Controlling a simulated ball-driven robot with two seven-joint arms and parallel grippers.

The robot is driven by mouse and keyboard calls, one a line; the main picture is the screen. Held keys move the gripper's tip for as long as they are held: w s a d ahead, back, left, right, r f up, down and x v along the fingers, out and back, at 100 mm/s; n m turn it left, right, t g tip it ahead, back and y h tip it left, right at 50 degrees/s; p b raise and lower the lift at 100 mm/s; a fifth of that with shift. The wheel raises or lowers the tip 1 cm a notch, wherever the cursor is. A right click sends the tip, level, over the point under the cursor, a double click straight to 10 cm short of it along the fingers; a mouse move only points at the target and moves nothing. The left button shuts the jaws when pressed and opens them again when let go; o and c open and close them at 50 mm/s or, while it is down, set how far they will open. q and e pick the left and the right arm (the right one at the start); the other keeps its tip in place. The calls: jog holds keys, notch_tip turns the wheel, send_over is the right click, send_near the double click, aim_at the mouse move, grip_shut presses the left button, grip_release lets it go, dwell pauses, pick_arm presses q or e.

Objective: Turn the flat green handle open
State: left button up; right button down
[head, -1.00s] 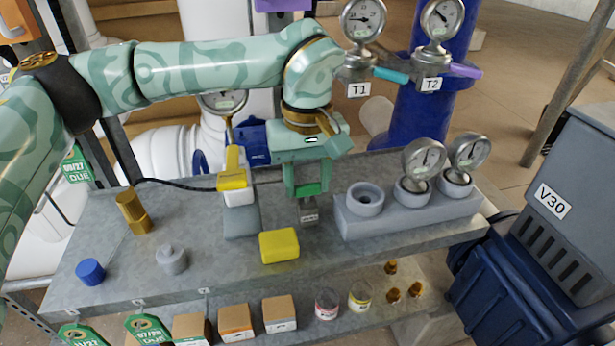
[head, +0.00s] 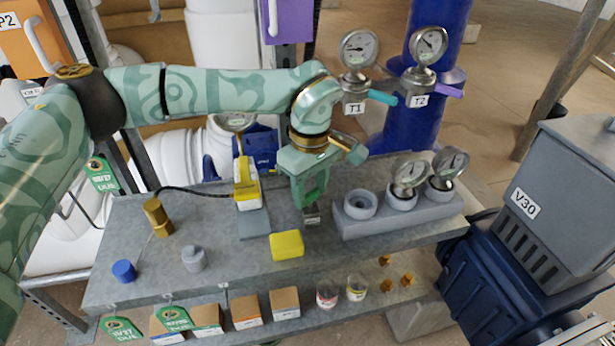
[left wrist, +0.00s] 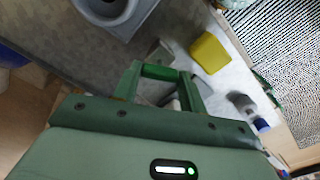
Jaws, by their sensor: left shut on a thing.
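My left gripper (head: 310,205) is low over the bench, between the yellow block and the grey socket block. It is shut on the flat green handle (left wrist: 158,72), which shows as a green bar between the fingers in the left wrist view. In the head view the fingers and wrist mostly hide the handle. A small grey part (head: 311,218) with a pale face shows just below the fingertips. I cannot tell how the handle joins it. My right gripper is not in view.
The grey bench (head: 235,285) carries a yellow block (head: 287,245), also in the left wrist view (left wrist: 210,53), a grey socket block (head: 395,222) with gauges, a brass fitting (head: 158,218) and a blue cap (head: 124,271). The V30 cabinet (head: 565,190) stands at right.

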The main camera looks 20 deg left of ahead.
aim_at(310, 192)
pick_arm(q)
jog(key=n+p, duration=0.6)
jog(key=shift+r+n, duration=0.3)
jog(key=n+p, duration=0.3)
jog(key=shift+f+n, duration=0.1)
jog(key=shift+n, duration=0.3)
jog(key=shift+f+n+p, duration=0.1)
jog(key=shift+n+p, duration=0.5)
jog(key=shift+n, duration=0.2)
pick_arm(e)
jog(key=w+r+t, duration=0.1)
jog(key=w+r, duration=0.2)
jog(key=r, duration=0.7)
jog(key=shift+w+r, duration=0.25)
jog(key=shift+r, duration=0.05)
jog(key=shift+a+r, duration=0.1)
pick_arm(q)
jog(key=o, duration=1)
notch_tip(310, 192, up, 16)
jog(key=shift+r+p, duration=0.1)
jog(key=shift+p, duration=1.1)
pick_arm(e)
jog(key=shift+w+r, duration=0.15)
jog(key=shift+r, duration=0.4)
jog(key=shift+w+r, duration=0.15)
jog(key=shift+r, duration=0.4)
